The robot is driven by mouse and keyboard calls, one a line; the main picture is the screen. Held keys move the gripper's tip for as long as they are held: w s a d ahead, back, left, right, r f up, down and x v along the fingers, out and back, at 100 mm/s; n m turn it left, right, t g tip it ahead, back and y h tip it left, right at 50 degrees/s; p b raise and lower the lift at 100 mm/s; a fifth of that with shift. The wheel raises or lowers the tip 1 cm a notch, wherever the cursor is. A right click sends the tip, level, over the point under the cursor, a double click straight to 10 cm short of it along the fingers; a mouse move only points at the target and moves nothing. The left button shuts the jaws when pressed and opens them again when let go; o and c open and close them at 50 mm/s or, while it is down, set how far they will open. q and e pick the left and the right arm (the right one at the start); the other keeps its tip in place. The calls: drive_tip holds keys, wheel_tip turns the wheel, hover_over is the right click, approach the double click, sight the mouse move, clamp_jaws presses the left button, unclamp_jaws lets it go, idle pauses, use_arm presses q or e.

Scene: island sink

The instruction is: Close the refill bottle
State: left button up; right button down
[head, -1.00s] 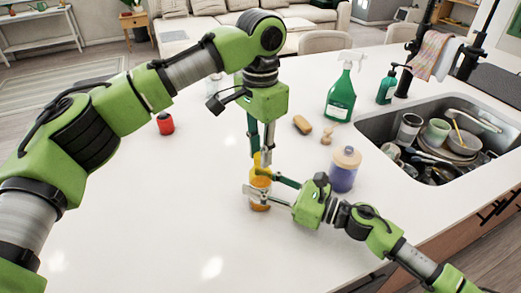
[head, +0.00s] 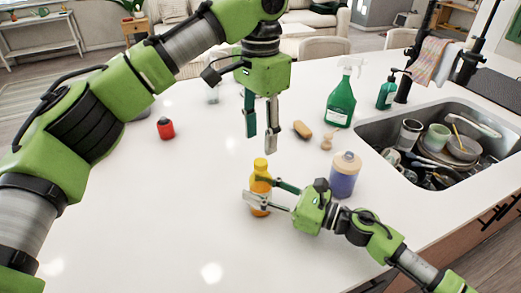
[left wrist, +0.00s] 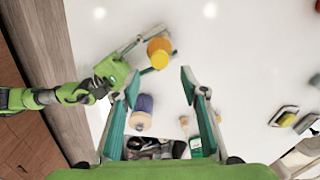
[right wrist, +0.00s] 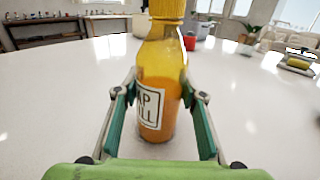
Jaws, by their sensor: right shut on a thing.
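The refill bottle (head: 260,190) stands upright on the white counter, with orange liquid inside and a yellow cap (head: 260,164) on its top. The bottle also shows in the right wrist view (right wrist: 160,105), with a printed label. My right gripper (head: 262,196) is shut on the bottle's body from the right. My left gripper (head: 260,135) is above and behind the bottle, open, empty and pointing down. In the left wrist view its fingers (left wrist: 156,85) are apart, with the yellow cap (left wrist: 159,60) beyond them. How tightly the cap sits cannot be told.
A purple jar (head: 344,176) with a tan lid stands right of the bottle. A green spray bottle (head: 341,100), a brush (head: 302,130) and a soap dispenser (head: 387,92) stand farther back. The sink (head: 375,140) holds dishes. A red can (head: 165,128) is at the left. The front-left counter is clear.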

use_arm(q)
wheel_tip(320, 180, up, 6)
drive_tip(key=shift+f, duration=0.2)
use_arm(e)
drive_tip(key=c, duration=1.2)
unclamp_jaws()
drive_tip(key=shift+c, duration=0.2)
drive_tip(key=shift+d, duration=0.1)
drive_tip(key=v, duration=1.2)
